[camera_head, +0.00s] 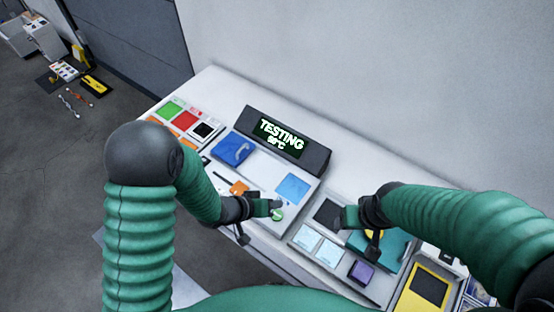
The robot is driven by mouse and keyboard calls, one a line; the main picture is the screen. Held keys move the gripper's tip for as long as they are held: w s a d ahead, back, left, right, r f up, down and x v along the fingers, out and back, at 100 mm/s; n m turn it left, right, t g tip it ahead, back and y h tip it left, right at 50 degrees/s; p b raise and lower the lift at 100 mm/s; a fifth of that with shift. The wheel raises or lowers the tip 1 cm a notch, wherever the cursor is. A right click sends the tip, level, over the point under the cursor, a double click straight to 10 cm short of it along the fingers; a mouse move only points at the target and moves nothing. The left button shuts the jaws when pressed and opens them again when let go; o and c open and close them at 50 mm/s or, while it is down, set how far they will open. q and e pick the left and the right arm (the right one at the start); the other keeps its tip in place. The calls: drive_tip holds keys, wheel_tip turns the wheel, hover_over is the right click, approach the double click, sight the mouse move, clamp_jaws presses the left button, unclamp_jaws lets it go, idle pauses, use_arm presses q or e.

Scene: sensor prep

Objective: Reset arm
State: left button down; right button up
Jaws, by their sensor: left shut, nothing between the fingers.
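My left gripper (274,206) is shut and empty. It is over the front part of the white console panel (262,176), close beside a round green button (277,215); I cannot tell whether it touches the button. My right gripper (346,218) is over the panel to the right, near a dark square pad (328,214). Its fingers are small and partly hidden, so their opening is unclear. A black display (280,139) behind the panel reads "TESTING" with a temperature line under it.
A blue block with a handle (233,149) and a light blue square (292,187) sit on the panel. Green and red squares (184,120) lie at the left. A teal plate (395,252), purple block (361,272) and yellow device (424,288) are at the right. A wall stands behind.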

use_arm(q)
drive_tip(key=s+a+r+n+y, duration=0.1)
drive_tip(key=a+r+y, duration=0.25)
drive_tip(key=a, duration=0.45)
drive_tip(key=s+a+r+y, duration=0.1)
drive_tip(key=a+r+y, duration=0.25)
drive_tip(key=a, duration=0.55)
drive_tip(key=s+a+r+g, duration=0.1)
drive_tip(key=s+r+g, duration=0.1)
drive_tip(key=s, duration=0.6)
drive_tip(key=shift+s+a+r+n+g+b, duration=0.15)
drive_tip(key=shift+a+r+n+g+b, duration=0.15)
drive_tip(key=shift+a+n+g, duration=0.1)
